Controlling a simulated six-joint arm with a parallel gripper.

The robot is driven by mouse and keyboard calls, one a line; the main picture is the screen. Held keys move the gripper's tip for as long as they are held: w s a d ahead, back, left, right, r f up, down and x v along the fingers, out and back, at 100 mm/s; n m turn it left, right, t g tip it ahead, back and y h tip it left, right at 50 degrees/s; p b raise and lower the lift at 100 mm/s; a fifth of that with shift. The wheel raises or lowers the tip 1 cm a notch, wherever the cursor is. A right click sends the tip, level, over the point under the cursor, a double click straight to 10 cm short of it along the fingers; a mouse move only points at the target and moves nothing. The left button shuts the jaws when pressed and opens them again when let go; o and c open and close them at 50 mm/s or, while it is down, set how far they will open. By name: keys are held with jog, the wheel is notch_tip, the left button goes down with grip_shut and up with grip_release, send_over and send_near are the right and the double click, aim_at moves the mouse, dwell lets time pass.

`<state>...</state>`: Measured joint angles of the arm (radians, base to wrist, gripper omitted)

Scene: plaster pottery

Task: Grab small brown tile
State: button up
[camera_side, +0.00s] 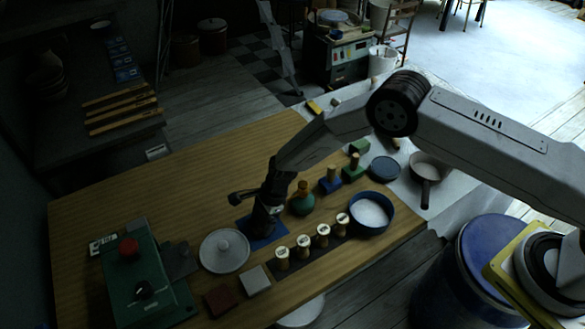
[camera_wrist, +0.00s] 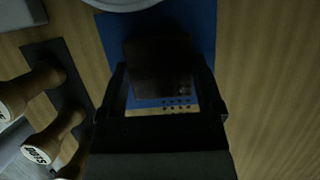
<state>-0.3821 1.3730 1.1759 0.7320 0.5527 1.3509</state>
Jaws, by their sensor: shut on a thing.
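My gripper (camera_side: 262,228) points down over a blue mat (camera_side: 245,229) on the wooden table. In the wrist view, my gripper (camera_wrist: 161,88) is shut on a dark brown tile (camera_wrist: 158,55), which sits between the two fingers above the blue mat (camera_wrist: 203,25). In the side view the held tile is hard to make out in the dark around the fingers. I cannot tell whether it touches the mat. A separate reddish-brown tile (camera_side: 221,300) lies near the table's front edge, beside a pale grey tile (camera_side: 255,280).
Several wooden stamps (camera_side: 303,246) stand on a dark strip in front of the mat. The back left of the table is clear.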

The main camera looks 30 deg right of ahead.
aim_at(257, 224)
jog(key=shift+r, duration=1.5)
jog(key=s+d+r, duration=0.2)
jog(key=s+r, duration=0.1)
jog(key=s, duration=0.1)
jog(key=s+d+r, duration=0.1)
jog(key=s+r, duration=0.2)
jog(key=s, duration=0.1)
jog(key=s+d+r, duration=0.2)
jog(key=s+r, duration=0.1)
jog(key=s, duration=0.1)
jog(key=shift+s+d+r, duration=0.3)
jog(key=shift+s+r, duration=0.05)
jog(key=shift+s, duration=0.05)
jog(key=shift+d, duration=0.1)
